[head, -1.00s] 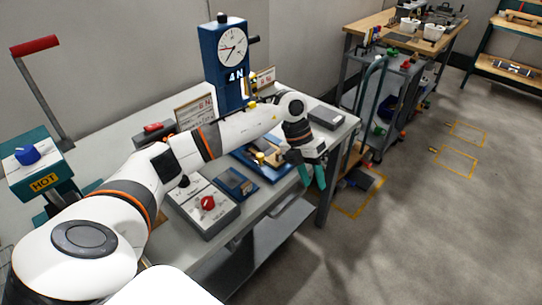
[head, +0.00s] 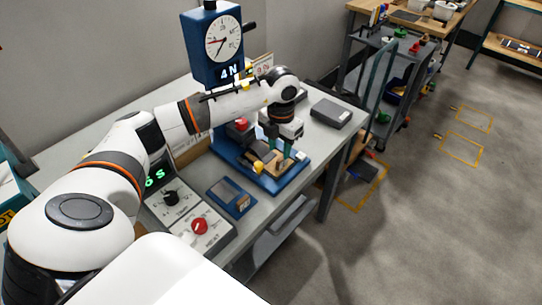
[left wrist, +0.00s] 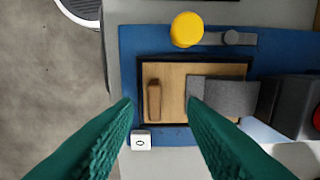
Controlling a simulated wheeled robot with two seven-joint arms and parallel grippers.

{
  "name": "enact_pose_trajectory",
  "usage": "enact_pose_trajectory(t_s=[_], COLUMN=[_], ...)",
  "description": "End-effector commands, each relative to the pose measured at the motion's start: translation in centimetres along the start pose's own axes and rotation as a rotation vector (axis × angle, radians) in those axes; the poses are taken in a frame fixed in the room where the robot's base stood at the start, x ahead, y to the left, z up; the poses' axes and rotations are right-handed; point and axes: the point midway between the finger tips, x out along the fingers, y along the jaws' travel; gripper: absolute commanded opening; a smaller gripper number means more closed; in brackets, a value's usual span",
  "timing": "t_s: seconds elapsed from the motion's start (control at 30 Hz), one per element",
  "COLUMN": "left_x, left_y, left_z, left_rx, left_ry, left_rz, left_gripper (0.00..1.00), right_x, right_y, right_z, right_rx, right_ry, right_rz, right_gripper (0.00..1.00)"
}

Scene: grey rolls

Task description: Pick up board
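The light wooden board (left wrist: 174,92) lies in a dark-edged recess of a blue fixture (left wrist: 130,40). A brown bar (left wrist: 154,100) sits on its left part and a grey flat piece (left wrist: 222,97) covers its right part. In the head view the board (head: 283,172) is partly hidden by my gripper on the blue fixture (head: 228,153). My left gripper (head: 278,150) is open above it, with its teal fingers pointing down. In the left wrist view the fingertips (left wrist: 160,103) are apart, on either side of the brown bar, with nothing held. My right gripper is out of view.
A yellow knob (left wrist: 187,29) stands at the fixture's edge. A blue press with a dial (head: 218,45) rises behind. A control box with a red knob (head: 199,226) and a small blue tray (head: 231,197) are nearer. A grey box (head: 331,113) sits at the table's right end.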

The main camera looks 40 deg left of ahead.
Motion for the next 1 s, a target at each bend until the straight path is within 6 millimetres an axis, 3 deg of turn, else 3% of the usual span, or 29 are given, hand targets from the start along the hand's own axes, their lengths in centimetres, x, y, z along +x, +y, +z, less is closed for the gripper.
enact_pose_trajectory(t_s=[0.27,0.4,0.63,0.67,0.9,1.0], left_x=[3.7,5.0,5.2,5.2,5.2,5.1], left_y=[0.6,0.5,0.5,0.5,0.5,0.5], left_z=[-0.1,-0.2,-0.2,-0.2,-0.2,-0.2], left_rx=[0.0,0.0,0.001,0.001,0.001,0.0], left_ry=[-0.005,-0.002,0.0,0.0,0.0,0.0], left_rz=[0.002,0.002,0.001,0.001,0.001,0.001], left_gripper=[0.38,0.38,0.38,0.37,0.0,0.0], right_x=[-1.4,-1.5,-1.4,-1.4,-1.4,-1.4], right_y=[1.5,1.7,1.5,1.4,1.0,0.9], right_z=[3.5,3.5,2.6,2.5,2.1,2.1], right_rx=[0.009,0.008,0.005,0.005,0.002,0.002], right_ry=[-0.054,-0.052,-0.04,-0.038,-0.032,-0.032], right_rz=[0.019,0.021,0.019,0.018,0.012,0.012], right_gripper=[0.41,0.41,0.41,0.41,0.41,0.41])
